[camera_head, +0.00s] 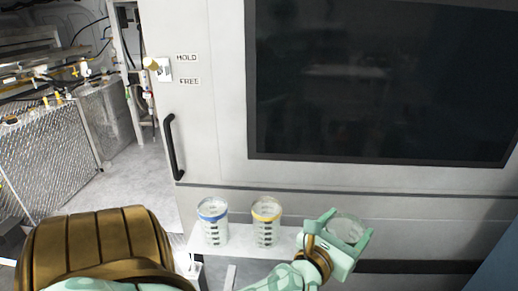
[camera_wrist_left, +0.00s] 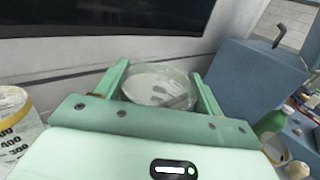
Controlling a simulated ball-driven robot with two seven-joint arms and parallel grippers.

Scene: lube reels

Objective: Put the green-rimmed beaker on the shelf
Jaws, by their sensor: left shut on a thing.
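My left gripper (camera_head: 348,224) is shut on a clear round beaker (camera_head: 343,231), seen from above at the right end of the white shelf. In the left wrist view the beaker (camera_wrist_left: 160,85) sits between the two pale green fingers. Its lower part is hidden by the gripper, and its rim colour is hard to tell from the fingers. The white shelf (camera_head: 228,271) stands along the machine front. I cannot tell whether the held beaker touches it. My right gripper is not in view.
A blue-rimmed beaker (camera_head: 213,229) and a yellow-rimmed beaker (camera_head: 266,230) stand upright on the shelf, left of my gripper. The machine's door (camera_head: 215,140) rises behind. In the left wrist view a blue box (camera_wrist_left: 255,85) and a green bottle (camera_wrist_left: 270,124) are at right.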

